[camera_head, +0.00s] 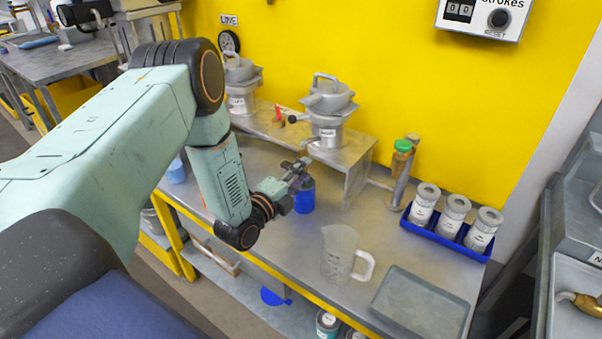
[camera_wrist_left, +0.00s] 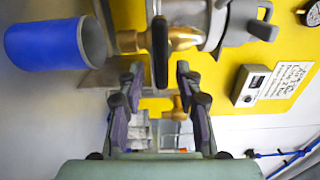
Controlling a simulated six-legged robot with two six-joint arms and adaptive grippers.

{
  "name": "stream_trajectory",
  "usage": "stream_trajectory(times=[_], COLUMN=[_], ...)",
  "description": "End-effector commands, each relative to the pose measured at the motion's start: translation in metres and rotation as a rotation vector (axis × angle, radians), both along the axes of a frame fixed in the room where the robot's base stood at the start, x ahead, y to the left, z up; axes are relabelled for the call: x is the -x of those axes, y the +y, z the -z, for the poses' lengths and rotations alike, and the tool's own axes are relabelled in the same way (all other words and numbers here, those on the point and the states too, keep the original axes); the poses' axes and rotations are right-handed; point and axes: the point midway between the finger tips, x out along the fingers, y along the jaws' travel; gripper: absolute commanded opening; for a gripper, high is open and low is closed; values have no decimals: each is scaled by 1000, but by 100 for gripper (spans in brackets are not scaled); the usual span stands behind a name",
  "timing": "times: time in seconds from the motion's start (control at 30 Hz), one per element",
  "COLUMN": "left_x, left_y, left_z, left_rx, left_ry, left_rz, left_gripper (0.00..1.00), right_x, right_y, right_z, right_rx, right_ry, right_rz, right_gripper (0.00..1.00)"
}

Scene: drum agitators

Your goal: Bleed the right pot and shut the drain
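The right pot (camera_head: 328,110), grey with a clamped lid, stands on the metal shelf. In the left wrist view, its brass drain valve (camera_wrist_left: 184,39) carries a black lever (camera_wrist_left: 160,52). My left gripper (camera_head: 300,168) is in front of the shelf, below the pot. Its fingers (camera_wrist_left: 158,72) are open, and the black lever shows between the fingertips; contact cannot be told. A blue cup (camera_head: 304,200) stands just below the gripper, partly hidden by it. The same cup shows in the left wrist view (camera_wrist_left: 42,43). My right gripper is not in view.
The left pot (camera_head: 240,88) stands on the shelf, with a red lever (camera_head: 278,114) near it. A clear pitcher (camera_head: 341,251) and grey tray (camera_head: 420,305) are at the front right. A green-topped fitting (camera_head: 403,146) and blue rack (camera_head: 440,238) of jars stand right.

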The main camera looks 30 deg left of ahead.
Motion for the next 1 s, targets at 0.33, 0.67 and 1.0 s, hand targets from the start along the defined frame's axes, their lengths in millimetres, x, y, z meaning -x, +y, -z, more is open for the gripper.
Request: stream_trajectory(times=[0.33,0.67,1.0], left_x=[13,79,117], left_y=[2,8,10], left_z=[0,0,-1], left_rx=[2,5,1], left_ry=[-1,1,-1], left_rz=[-1,-6,-2], left_gripper=[35,35,35], right_x=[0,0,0], right_y=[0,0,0], right_z=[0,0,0], right_rx=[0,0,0], right_ry=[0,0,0], right_rz=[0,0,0], right_gripper=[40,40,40])
